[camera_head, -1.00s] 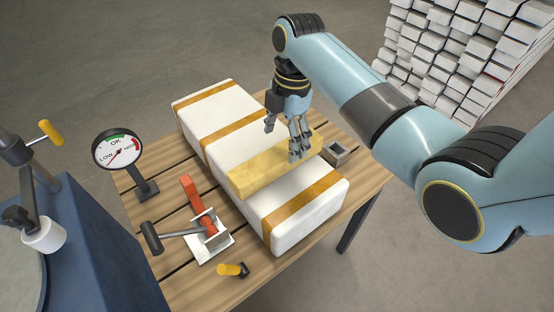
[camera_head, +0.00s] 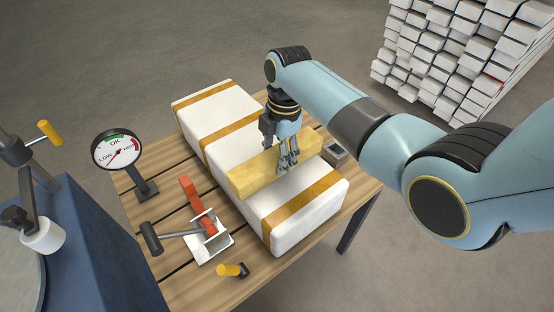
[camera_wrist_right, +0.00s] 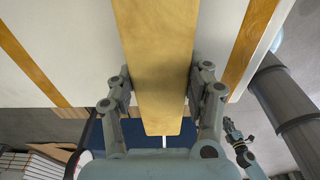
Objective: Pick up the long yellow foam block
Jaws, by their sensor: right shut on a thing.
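The long yellow foam block (camera_head: 250,176) lies across the top of a white box with tan bands (camera_head: 222,104). My right gripper (camera_head: 284,160) reaches down from above, its fingers on either side of the block right of its middle. In the right wrist view, the block (camera_wrist_right: 155,60) runs between the two fingers of my right gripper (camera_wrist_right: 160,88), and they are shut on it. Whether the block is clear of the box cannot be told. My left gripper is out of the head view; part of an arm, possibly mine, shows at the lower right of the wrist view.
The box stands on a slatted wooden table (camera_head: 180,285). A gauge (camera_head: 117,150), a red-handled clamp (camera_head: 205,222), a hammer (camera_head: 165,234), a yellow-handled piece (camera_head: 232,270) and a small grey square holder (camera_head: 334,152) surround it. A stack of white blocks (camera_head: 450,60) stands behind.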

